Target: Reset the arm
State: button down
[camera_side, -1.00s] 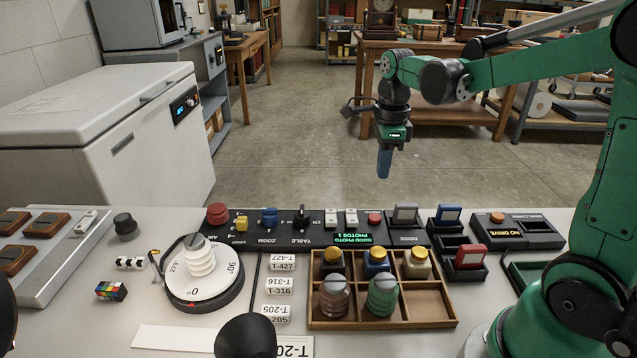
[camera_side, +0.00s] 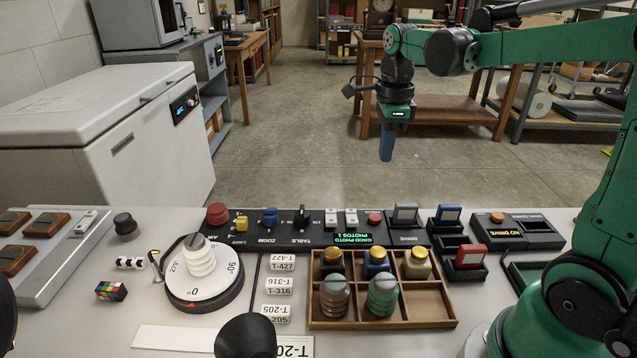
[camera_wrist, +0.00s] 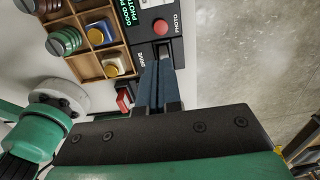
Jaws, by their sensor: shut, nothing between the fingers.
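My gripper (camera_side: 386,148) is shut and empty in the side view. It hangs pointing down in the air, behind and above the table's control panel. In the wrist view my gripper's blue fingers (camera_wrist: 158,82) lie together, with the control panel (camera_wrist: 150,22) and its red photo button (camera_wrist: 161,27) beyond their tips. My green arm reaches in from the right side of the side view.
Below stand the control panel (camera_side: 325,241), a wooden compartment tray (camera_side: 437,308) holding several jars, and a round turntable (camera_side: 222,293) with a white ribbed object (camera_side: 199,258). A white chest freezer (camera_side: 85,163) stands at left.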

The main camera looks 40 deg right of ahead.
jog(key=s+a+n+t, duration=0.1)
jog(key=a+n+t, duration=0.1)
jog(key=n, duration=0.7)
jog(key=s+a+f+n+t, duration=0.1)
jog(key=s+a+n+t, duration=0.1)
jog(key=a+n, duration=0.3)
jog(key=s+a+f+n+t, duration=0.1)
jog(key=a+n, duration=0.3)
jog(key=n, duration=0.9)
jog(key=shift+s+a+f+t, duration=0.15)
jog(key=shift+s+a+t, duration=0.15)
jog(key=shift+t, duration=0.6)
